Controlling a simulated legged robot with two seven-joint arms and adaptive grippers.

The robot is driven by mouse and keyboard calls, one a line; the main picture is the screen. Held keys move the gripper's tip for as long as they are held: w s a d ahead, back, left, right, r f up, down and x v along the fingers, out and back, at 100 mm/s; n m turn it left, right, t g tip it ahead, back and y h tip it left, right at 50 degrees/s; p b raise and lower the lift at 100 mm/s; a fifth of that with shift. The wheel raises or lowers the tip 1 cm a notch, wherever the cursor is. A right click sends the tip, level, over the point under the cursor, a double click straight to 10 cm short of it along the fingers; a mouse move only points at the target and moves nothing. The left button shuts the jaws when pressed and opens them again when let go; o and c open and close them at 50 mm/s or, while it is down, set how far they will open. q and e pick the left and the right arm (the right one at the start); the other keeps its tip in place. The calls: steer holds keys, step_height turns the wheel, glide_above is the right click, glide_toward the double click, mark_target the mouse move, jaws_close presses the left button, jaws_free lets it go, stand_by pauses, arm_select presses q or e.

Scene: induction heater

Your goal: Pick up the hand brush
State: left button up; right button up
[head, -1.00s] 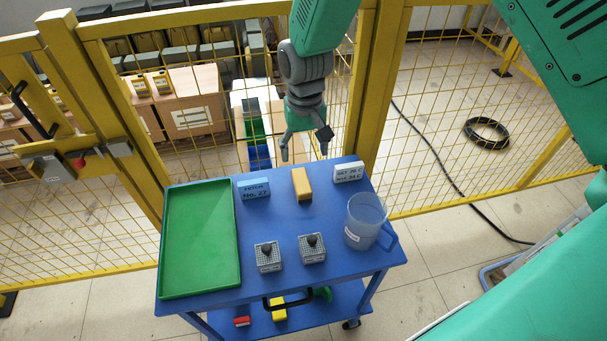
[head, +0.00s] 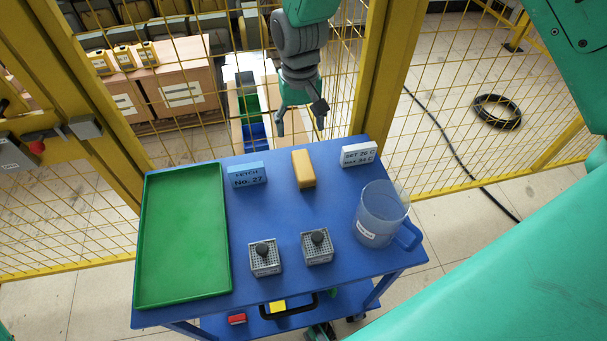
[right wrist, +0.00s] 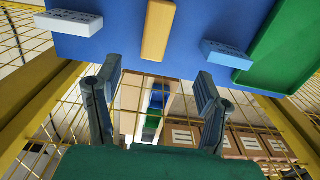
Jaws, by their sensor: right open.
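A tan-yellow oblong block (head: 303,169) lies on the blue cart top near its far edge. It may be the hand brush, but no bristles show. My right gripper (head: 300,120) hangs beyond that edge, just behind the block, with its fingers apart and nothing between them. In the right wrist view the block (right wrist: 158,30) lies ahead of the open gripper (right wrist: 158,74), roughly in line with the gap and apart from the fingers. My left gripper is out of view.
The blue cart (head: 290,215) carries a green tray (head: 147,240), a blue label block (head: 247,174), a white label block (head: 358,154), a clear jug (head: 378,215) and two grey gridded blocks with dark knobs (head: 265,262) (head: 317,248). Yellow mesh fencing (head: 375,85) stands behind.

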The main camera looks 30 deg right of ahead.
mark_target(302, 165)
steer(key=f, duration=0.9)
steer(key=shift+w+d+f, duration=0.1)
steer(key=shift+d+f, duration=0.2)
steer(key=shift+f, duration=0.05)
steer(key=f, duration=0.4)
steer(key=shift+a+f, duration=0.2)
steer(key=shift+f, duration=0.1)
steer(key=shift+d+f, duration=0.1)
steer(key=shift+f, duration=0.3)
steer(key=shift+d, duration=0.15)
steer(key=c, duration=1.3)
